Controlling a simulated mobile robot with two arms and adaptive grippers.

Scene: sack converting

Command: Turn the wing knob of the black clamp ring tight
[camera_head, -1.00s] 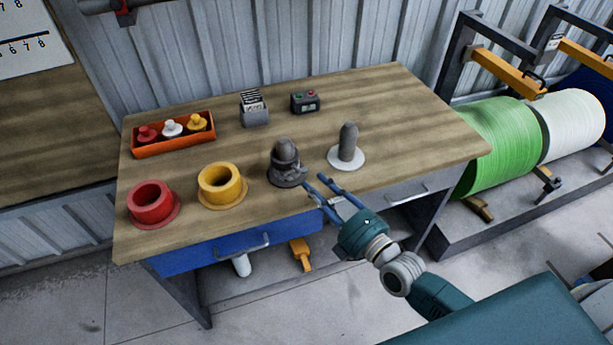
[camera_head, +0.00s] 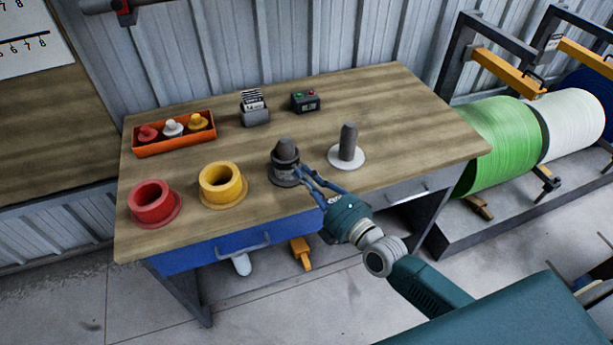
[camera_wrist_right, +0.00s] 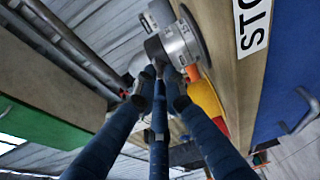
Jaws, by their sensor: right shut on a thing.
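The black clamp ring (camera_head: 284,170) sits around the base of a dark grey post with a rounded top (camera_head: 285,150), on the wooden workbench. In the right wrist view the ring (camera_wrist_right: 180,45) looks grey and lies just beyond my fingertips. My right gripper (camera_head: 304,173) reaches in from the front right at the ring's right side. Its blue fingers (camera_wrist_right: 158,85) converge at the ring's edge and are shut on the wing knob, which they mostly hide. I cannot tell the knob's angle. My left gripper is not in view.
A second post on a white disc (camera_head: 347,158) stands close right of my right gripper. Yellow (camera_head: 222,186) and red (camera_head: 153,204) flanged collars stand to the left. An orange tray (camera_head: 174,146), a card holder (camera_head: 255,114) and a button box (camera_head: 305,102) stand behind.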

